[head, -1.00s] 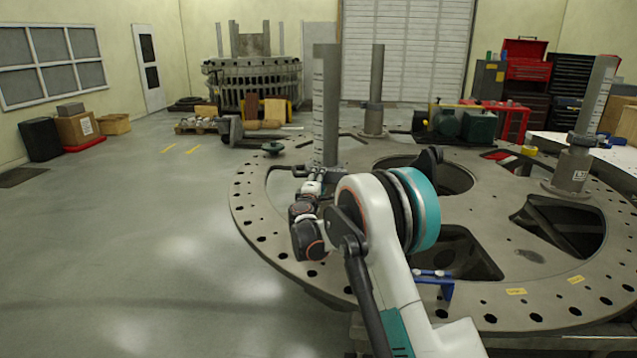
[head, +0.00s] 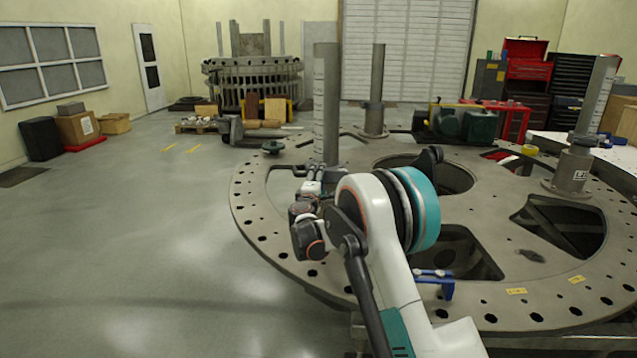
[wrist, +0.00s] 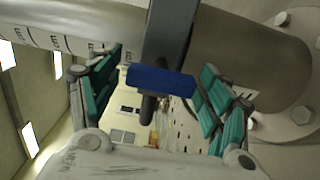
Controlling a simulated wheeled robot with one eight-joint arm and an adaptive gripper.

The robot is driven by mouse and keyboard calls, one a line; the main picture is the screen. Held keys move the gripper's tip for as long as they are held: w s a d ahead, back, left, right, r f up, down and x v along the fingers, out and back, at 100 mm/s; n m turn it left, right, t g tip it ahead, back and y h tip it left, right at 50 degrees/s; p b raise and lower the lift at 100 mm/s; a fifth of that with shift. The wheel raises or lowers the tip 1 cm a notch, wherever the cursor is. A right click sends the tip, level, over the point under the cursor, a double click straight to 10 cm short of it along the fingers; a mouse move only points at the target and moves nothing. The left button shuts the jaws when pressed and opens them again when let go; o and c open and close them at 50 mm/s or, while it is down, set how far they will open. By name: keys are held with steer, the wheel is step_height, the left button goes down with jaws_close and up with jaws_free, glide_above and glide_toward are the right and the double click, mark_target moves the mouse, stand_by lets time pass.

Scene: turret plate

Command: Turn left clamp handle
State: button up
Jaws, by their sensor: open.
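The left clamp handle shows in the wrist view as a blue grip (wrist: 160,81) crossing a dark grey bar (wrist: 168,30). My gripper (wrist: 161,66) has its two teal-padded fingers spread, one on each side of the blue grip. I cannot tell whether either pad touches it. In the head view my gripper (head: 313,180) is at the foot of the left graduated post (head: 326,100). The handle is too small or hidden there behind my arm. The post's white scale (wrist: 60,38) and a thick round base (wrist: 255,70) show close by in the wrist view.
The big round turret plate (head: 262,215) has wide cutouts and rim holes. A second blue-handled clamp (head: 435,277) sits at its near edge, right of my arm. More posts (head: 374,90) stand at the back and right. The floor on the left (head: 130,240) is clear.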

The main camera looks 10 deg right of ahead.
steer(key=v, duration=1.2)
steer(key=s+d+r+m+g, duration=0.2)
steer(key=s+d+r+m, duration=0.1)
steer(key=s, duration=0.4)
steer(key=s+d+r+m+g, duration=0.2)
steer(key=s+d+r, duration=0.15)
steer(key=s, duration=0.35)
steer(key=s+d+r+m+g, duration=0.2)
steer(key=s+d+m, duration=0.15)
steer(key=s, duration=0.35)
steer(key=s+a+f+m+g+y, duration=0.1)
steer(key=s+f+y, duration=0.1)
steer(key=s, duration=0.8)
steer(key=s+a+f+m+g+y, duration=0.1)
steer(key=s+a+f+m+y, duration=0.1)
steer(key=s, duration=0.7)
steer(key=s+a+f+m+g+y, duration=0.1)
steer(key=s+a+f+m+y, duration=0.1)
steer(key=s, duration=0.8)
steer(key=shift+s+f+g+y, duration=0.3)
steer(key=shift+s+f+y, duration=0.1)
steer(key=shift+f, duration=0.4)
